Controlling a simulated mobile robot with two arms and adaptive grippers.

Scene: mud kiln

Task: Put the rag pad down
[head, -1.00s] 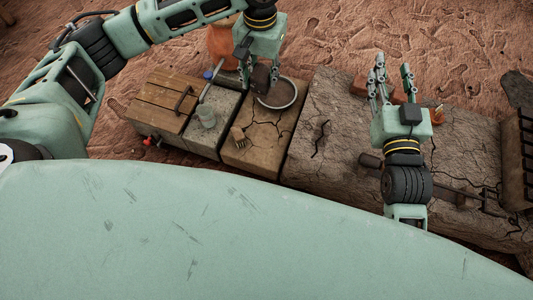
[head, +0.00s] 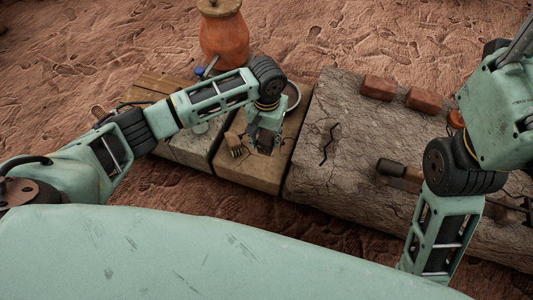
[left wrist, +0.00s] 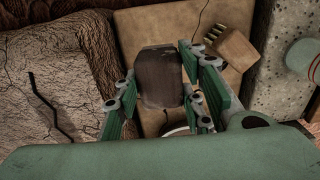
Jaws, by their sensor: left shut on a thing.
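The rag pad (left wrist: 160,77) is a dark brown, flat piece between the fingers of my left gripper (left wrist: 163,97) in the left wrist view. In the head view my left gripper (head: 265,140) points down over the front right part of the cracked tan block (head: 262,178), right of the brush. The pad is mostly hidden there, and I cannot tell whether it touches the block.
A wooden brush (head: 236,147) lies on the tan block, beside my left gripper; it also shows in the left wrist view (left wrist: 232,48). A round rim (head: 293,96) is behind the gripper. A clay jar (head: 223,40) stands at the back. Bricks (head: 378,88) lie on the rough slab at right.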

